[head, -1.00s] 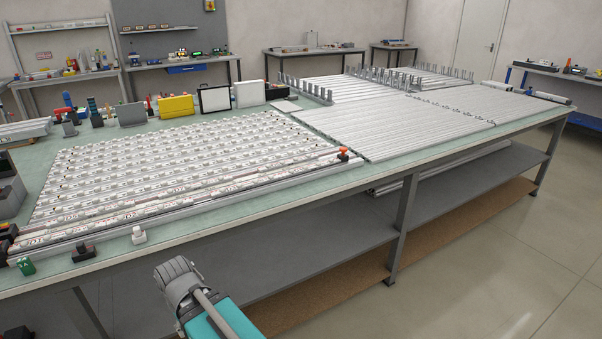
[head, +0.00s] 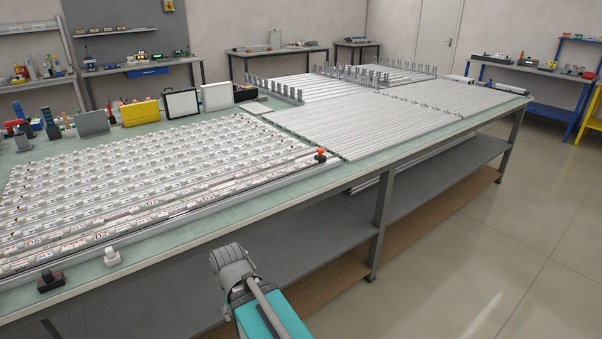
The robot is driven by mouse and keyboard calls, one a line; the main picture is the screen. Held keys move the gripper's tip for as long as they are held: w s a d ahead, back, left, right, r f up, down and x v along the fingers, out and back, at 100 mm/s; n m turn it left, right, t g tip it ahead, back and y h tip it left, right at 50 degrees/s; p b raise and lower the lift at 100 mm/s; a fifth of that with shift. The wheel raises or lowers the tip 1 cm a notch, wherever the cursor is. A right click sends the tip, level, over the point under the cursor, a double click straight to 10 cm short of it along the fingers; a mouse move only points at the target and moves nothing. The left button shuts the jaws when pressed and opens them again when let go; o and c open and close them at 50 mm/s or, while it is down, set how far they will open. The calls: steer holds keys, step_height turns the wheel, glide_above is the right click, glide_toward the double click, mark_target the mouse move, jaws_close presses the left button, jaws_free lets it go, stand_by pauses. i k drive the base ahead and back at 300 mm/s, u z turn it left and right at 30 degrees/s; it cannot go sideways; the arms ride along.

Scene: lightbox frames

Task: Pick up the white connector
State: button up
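A small white connector (head: 111,257) stands upright on the front edge strip of the long green-topped table (head: 95,272), in front of the panel of white labelled rows. A black piece of similar size (head: 50,281) sits to its left, apart from it. Part of my arm, with a grey joint and a teal link, shows at the bottom centre, in front of the table and to the right of the white connector in the picture. My gripper's fingers do not show.
The labelled panel (head: 140,178) fills the table's left part, with a rail along its front and an orange-topped piece (head: 320,155) at its corner. Grey profiles (head: 370,120) cover the right part. A shelf (head: 310,208) lies below. The floor at right is clear.

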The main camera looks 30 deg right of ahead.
mark_target(112, 258)
steer(key=u, duration=0.6)
